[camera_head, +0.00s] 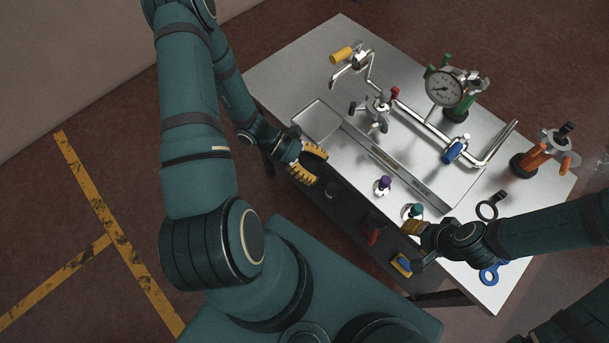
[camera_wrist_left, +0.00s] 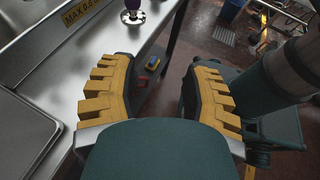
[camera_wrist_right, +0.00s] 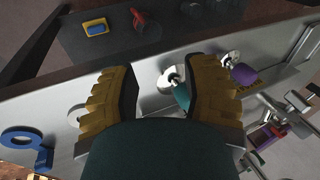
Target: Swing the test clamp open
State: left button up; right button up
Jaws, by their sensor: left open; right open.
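A silver clamp-like fixture (camera_head: 376,112) with dark grips stands upright on the steel table; I take it as the test clamp, but cannot tell how far its arm is swung. A similar silver mechanism (camera_wrist_right: 298,108) shows at the right of the right wrist view. My left gripper (camera_head: 318,167) is open and empty off the table's near left edge, apart from the fixture. My right gripper (camera_head: 409,227) is open at the near edge, close to the teal knob (camera_head: 416,209). In the right wrist view the teal knob (camera_wrist_right: 181,94) is partly hidden by the right finger.
A purple knob (camera_head: 383,183) stands beside the teal one. Behind runs a silver pipe with a yellow handle (camera_head: 342,54), red handle (camera_head: 395,92), blue handle (camera_head: 455,151) and round gauge (camera_head: 444,89). An orange-handled device (camera_head: 535,158) and blue ring tool (camera_head: 490,273) are right.

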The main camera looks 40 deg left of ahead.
pick_arm(q)
jog(key=shift+s+d+f+m+g+y, duration=0.2)
jog(key=shift+s+m+g, duration=0.2)
jog(key=shift+s, duration=0.2)
jog(key=shift+s+d+f+m+g+y, duration=0.2)
jog(key=shift+s+m+g, duration=0.2)
jog(key=shift+s, duration=0.15)
jog(key=shift+o, duration=0.2)
